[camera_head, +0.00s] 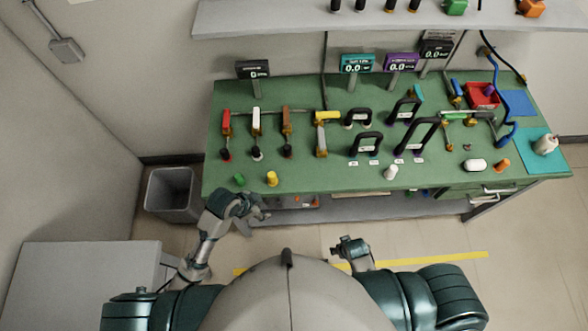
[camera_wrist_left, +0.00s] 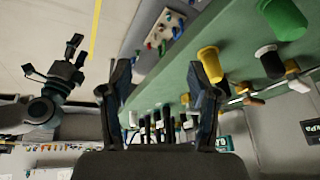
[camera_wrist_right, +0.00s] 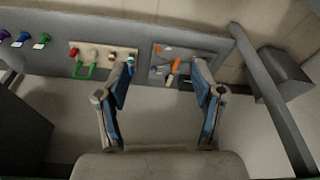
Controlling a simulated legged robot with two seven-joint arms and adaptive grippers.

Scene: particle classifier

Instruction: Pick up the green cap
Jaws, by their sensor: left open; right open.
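The green cap (camera_head: 239,180) stands on the green tabletop (camera_head: 330,183) near its front left edge, just left of a yellow cap (camera_head: 272,178). In the left wrist view the green cap (camera_wrist_left: 283,18) is at the top right, beside the yellow cap (camera_wrist_left: 210,62). My left gripper (camera_head: 262,210) is open and empty, in front of the table edge, close to the green cap but apart from it. It also shows in the left wrist view (camera_wrist_left: 160,82). My right gripper (camera_head: 350,243) is away from the table, low in front of it; it is open and empty in the right wrist view (camera_wrist_right: 167,80).
Valves with red, white and brown handles (camera_head: 256,122) stand behind the caps. Black handles (camera_head: 367,145) and a white cap (camera_head: 391,172) are to the right. A grey bin (camera_head: 172,192) stands at the table's left end. A lower shelf (camera_head: 360,213) runs under the table.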

